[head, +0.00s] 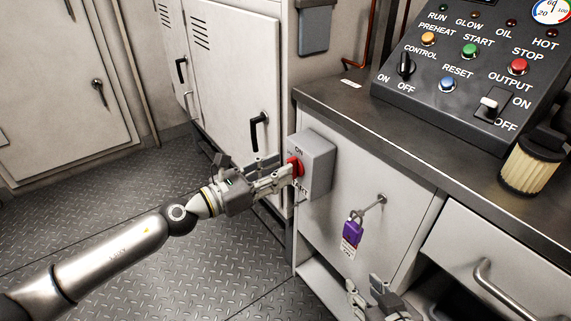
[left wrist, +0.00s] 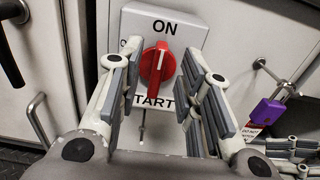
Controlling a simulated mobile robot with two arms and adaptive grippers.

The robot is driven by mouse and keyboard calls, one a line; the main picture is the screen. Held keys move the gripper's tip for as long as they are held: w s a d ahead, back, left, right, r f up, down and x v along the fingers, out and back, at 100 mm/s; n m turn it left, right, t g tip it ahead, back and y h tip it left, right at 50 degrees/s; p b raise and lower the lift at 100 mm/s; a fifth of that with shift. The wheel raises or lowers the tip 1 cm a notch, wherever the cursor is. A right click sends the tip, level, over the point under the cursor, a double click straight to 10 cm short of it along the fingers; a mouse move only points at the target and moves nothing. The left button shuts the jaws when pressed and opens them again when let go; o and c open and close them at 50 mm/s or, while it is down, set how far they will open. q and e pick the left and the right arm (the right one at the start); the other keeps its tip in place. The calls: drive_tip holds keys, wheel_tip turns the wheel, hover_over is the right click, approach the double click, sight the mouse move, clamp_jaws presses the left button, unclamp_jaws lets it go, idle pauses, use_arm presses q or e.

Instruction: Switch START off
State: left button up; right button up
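The START switch is a grey box (head: 318,165) on the left end of the cabinet's front, with a red rotary knob (head: 297,167). In the left wrist view the red knob (left wrist: 157,68) stands about upright, its pointer toward ON; START is printed below it, and a label at left is mostly hidden. My left gripper (head: 284,173) is at the knob. In the left wrist view its fingers (left wrist: 165,80) stand apart on either side of the knob, with gaps visible. My right gripper (head: 366,291) is low at the bottom edge, its fingers apart and empty.
A purple padlock (head: 353,230) with a tag hangs from a cabinet handle right of the switch. The control panel (head: 465,95) stands on the dark worktop, with a filter cartridge (head: 533,160) at right. A drawer (head: 500,260) is below. Open floor (head: 130,215) lies left.

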use_arm(q)
drive_tip(key=shift+x, duration=1.45)
drive_tip(key=shift+c, duration=0.5)
clamp_jaws()
